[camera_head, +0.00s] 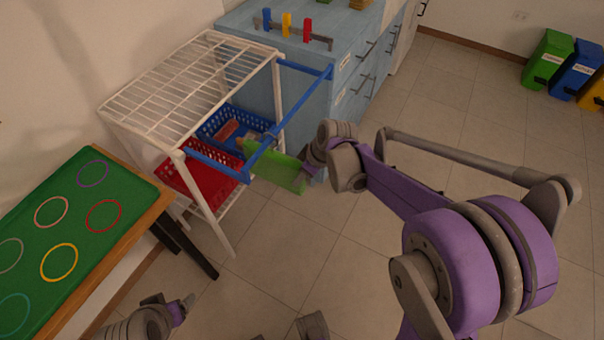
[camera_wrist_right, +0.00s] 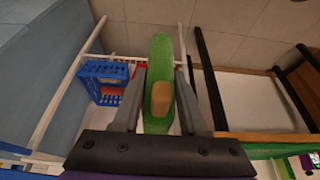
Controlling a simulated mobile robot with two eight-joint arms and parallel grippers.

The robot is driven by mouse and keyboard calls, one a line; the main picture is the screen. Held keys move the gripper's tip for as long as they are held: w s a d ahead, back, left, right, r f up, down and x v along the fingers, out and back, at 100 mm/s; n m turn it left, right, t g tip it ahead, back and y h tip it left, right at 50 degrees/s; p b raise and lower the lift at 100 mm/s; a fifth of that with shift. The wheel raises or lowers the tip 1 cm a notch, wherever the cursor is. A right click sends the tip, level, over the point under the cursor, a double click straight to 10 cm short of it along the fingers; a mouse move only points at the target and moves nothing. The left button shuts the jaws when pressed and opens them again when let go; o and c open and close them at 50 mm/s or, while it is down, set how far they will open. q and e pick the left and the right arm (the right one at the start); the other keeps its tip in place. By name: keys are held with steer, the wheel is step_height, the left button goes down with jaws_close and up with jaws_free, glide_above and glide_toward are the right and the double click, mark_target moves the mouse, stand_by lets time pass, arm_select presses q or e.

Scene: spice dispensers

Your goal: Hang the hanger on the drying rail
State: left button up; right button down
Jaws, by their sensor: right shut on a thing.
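The blue drying rail (camera_head: 297,107) sticks out from the right side of a white wire rack, its near end bending back to the rack. A flat green piece, apparently the hanger (camera_head: 272,168), is beside and partly behind this rail's near part. A small dark part shows at its top by the rail; I cannot tell whether it touches. My right gripper (camera_head: 308,180) is shut on the green piece from the right. In the right wrist view the green hanger (camera_wrist_right: 160,60) with a tan patch stands between the two grey fingers. My left gripper (camera_head: 182,305) is low at the left, empty-looking, its opening unclear.
The white rack (camera_head: 175,90) holds a red basket (camera_head: 190,185) and a blue basket (camera_head: 222,122). A blue cabinet (camera_head: 345,100) stands behind it. A green table with coloured rings (camera_head: 30,230) is at the left.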

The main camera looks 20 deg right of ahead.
steer(key=shift+c, duration=1.8)
jaws_free()
steer(key=shift+r, duration=0.1)
steer(key=p+v, duration=0.1)
steer(key=v, duration=0.9)
steer(key=shift+r+p, duration=0.35)
steer(key=shift+s, duration=0.15)
